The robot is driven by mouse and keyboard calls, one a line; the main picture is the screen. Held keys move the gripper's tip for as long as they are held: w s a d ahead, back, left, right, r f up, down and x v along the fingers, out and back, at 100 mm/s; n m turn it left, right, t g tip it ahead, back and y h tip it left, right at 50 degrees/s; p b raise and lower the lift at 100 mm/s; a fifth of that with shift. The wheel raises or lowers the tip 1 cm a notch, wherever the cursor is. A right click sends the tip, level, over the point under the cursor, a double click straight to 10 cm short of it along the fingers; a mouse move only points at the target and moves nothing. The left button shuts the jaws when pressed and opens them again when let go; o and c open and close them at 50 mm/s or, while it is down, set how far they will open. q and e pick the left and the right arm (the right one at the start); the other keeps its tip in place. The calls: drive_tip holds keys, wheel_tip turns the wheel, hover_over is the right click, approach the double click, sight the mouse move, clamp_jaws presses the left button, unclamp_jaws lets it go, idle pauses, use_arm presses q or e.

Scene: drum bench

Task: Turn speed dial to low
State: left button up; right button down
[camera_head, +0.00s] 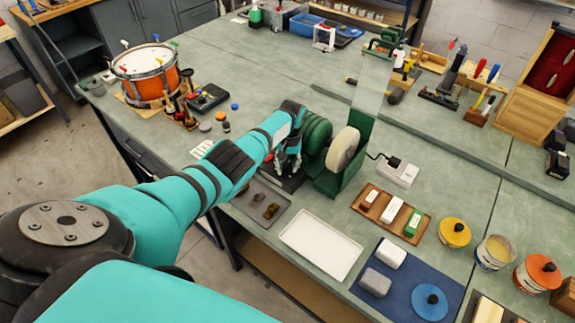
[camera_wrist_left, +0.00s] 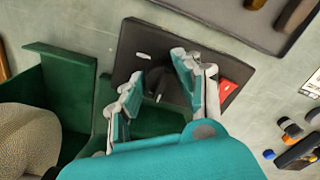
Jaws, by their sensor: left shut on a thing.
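A black control box (camera_wrist_left: 135,42) with a red switch (camera_wrist_left: 228,90) shows in the left wrist view, beside the green grinder housing (camera_wrist_left: 60,100). The dark speed dial (camera_wrist_left: 163,84) sits on the box between my fingers. My left gripper (camera_wrist_left: 155,78) is at the dial, with a finger on each side, shut on it. In the head view my left gripper (camera_head: 287,160) is at the control box, left of the green grinder (camera_head: 318,135) and its pale wheel (camera_head: 343,150). The dial is hidden there. I cannot read its setting. My right gripper is not in view.
A white tray (camera_head: 320,244) and a grey tray (camera_head: 262,205) with small dark parts lie at the bench's front edge. A wooden tray of blocks (camera_head: 392,214) is to the right. An orange drum (camera_head: 152,80) stands at the far left.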

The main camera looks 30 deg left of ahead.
sight(289, 166)
use_arm(q)
drive_tip(key=o, duration=1.1)
drive_tip(key=shift+o, duration=0.2)
wheel_tip(289, 166, up, 12)
drive_tip(key=shift+w+d, duration=0.2)
drive_tip(key=shift+d, duration=0.05)
